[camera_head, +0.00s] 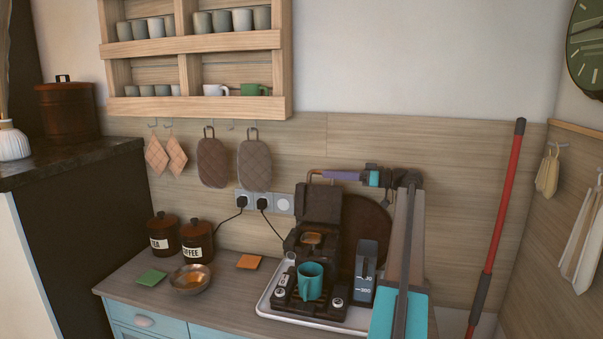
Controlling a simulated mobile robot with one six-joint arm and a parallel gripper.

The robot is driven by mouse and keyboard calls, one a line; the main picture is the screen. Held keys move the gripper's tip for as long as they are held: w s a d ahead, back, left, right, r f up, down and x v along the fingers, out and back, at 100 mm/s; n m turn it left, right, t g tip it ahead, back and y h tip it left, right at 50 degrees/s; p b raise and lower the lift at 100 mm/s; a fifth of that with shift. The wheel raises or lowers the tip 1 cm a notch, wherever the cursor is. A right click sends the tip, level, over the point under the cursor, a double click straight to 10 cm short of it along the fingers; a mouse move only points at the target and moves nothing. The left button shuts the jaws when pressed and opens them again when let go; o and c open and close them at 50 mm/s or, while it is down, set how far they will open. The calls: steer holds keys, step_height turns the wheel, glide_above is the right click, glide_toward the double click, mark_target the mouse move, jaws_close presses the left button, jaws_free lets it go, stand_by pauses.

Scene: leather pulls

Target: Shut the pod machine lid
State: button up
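The pod machine (291,242) is dark and stands on a pale tray near the wall. Its lid (320,204) is raised, standing about upright at the back, with a thin copper-coloured handle (311,174) at its top. A teal mug (310,282) sits at the front of the machine, below a brown round part (312,238). My arm rises at the right and reaches left behind the lid's top. My gripper (330,176) is at the lid's handle, at the end of a purple section. Its fingers are too small to make out, and contact is unclear.
A pale tray (266,301) holds the machine and a grey measuring container (365,272). Dark canisters (197,241), a bowl (190,279) and green and orange squares lie to the left. A red pole (502,205) stands at right. The shelf (195,44) hangs above left.

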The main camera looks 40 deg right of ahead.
mark_target(311, 172)
steer(key=shift+p+x, duration=1.2)
steer(key=shift+x, duration=2.7)
steer(key=shift+c, duration=0.4)
jaws_close()
